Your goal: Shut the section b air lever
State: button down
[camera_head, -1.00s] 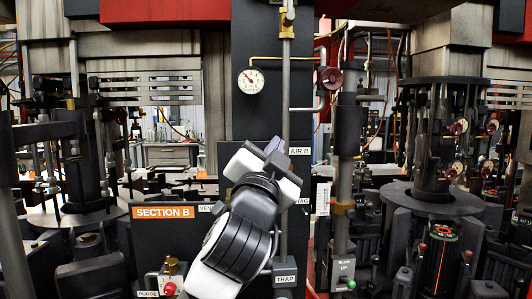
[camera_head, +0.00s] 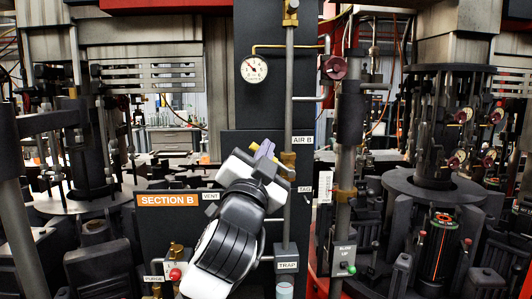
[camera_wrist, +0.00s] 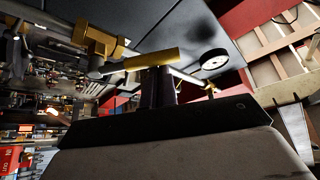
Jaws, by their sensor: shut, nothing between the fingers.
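The section B air lever shows in the wrist view as a brass-coloured bar (camera_wrist: 152,60), joined by a grey stem to a brass valve body (camera_wrist: 95,40) on a pipe. In the head view the valve (camera_head: 288,158) sits on the vertical pipe just below the AIR B label (camera_head: 302,139); my gripper hides most of the lever there. My gripper (camera_head: 264,150) is shut and empty, just left of the valve. In the wrist view its dark fingertips (camera_wrist: 160,72) end right at the brass bar. I cannot tell whether they touch it.
The orange SECTION B sign (camera_head: 168,200) and VENT label are left of my gripper. A pressure gauge (camera_head: 254,69) and a red round knob (camera_head: 335,67) are above. The TRAP box (camera_head: 286,258) is below. Mould machinery stands on both sides.

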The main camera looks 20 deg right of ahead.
jog(key=shift+w+a+f+n+t+y+b, duration=0.1)
jog(key=shift+f+n+t+y+b, duration=0.15)
jog(key=shift+n, duration=0.2)
jog(key=shift+a+f+n+t+y+b, duration=0.15)
jog(key=shift+n+t+b, duration=0.1)
jog(key=shift+n+b, duration=0.15)
jog(key=f+n+t+y+b, duration=0.1)
jog(key=n, duration=0.1)
jog(key=a+f+n+t+y+b, duration=0.1)
jog(key=n+b, duration=0.1)
jog(key=n, duration=0.1)
jog(key=f+n+t+y+b, duration=0.1)
jog(key=n+y, duration=0.1)
jog(key=n, duration=0.1)
jog(key=shift+w+a+f, duration=0.2)
jog(key=shift+f, duration=0.05)
jog(key=shift+b, duration=0.35)
